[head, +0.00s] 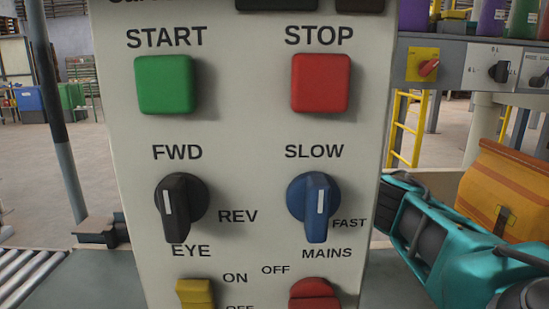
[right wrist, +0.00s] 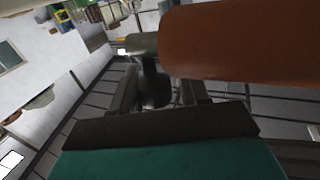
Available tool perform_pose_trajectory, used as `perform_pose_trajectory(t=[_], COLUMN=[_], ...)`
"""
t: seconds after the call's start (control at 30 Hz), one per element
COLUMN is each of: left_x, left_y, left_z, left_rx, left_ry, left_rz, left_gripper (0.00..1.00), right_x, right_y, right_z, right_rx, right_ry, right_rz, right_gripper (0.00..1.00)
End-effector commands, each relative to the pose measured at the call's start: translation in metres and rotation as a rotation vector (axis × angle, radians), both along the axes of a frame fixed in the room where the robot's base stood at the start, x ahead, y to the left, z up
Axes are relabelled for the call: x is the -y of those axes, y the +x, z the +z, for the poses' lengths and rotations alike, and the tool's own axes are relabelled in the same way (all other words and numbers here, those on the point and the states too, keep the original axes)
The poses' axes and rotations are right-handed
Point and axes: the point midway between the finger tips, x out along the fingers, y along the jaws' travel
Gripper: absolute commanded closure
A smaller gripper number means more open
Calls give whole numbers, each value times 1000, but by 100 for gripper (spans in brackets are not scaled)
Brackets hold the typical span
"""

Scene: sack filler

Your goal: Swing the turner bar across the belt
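I cannot pick out the turner bar for certain in either view. In the right wrist view a long orange-brown rounded piece (right wrist: 245,45) crosses the upper right, close to the camera, with a grey end piece at its left. My right gripper (right wrist: 158,88) shows there with its two dark fingers apart. A dark rounded part (right wrist: 152,85) shows between or just beyond the fingers; I cannot tell if they touch it. In the head view my teal right arm is at the lower right, its fingertips out of sight. My left gripper is not in view.
A pale control panel (head: 245,140) fills the head view's middle, with a green START button (head: 165,84), red STOP button (head: 320,83), black knob (head: 181,208) and blue knob (head: 314,207). An orange bag-like thing (head: 510,190) is at right. Rollers (head: 30,270) lie at lower left.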

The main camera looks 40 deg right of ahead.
Motion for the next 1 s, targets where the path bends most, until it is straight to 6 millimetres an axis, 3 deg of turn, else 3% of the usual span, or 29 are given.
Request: perform_pose_trajectory(t=[0.1,0.47,0.63,1.0], left_x=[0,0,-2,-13], left_y=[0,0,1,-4], left_z=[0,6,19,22], left_rx=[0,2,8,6], left_ry=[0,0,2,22], left_rz=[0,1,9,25], left_gripper=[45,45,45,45], right_x=[-1,6,15,47], right_y=[0,-6,-24,-87], right_z=[1,0,3,0], right_rx=[1,-6,-7,-6], right_ry=[2,0,-2,-2], right_rz=[2,-6,-6,-2], right_gripper=[44,44,44,44])
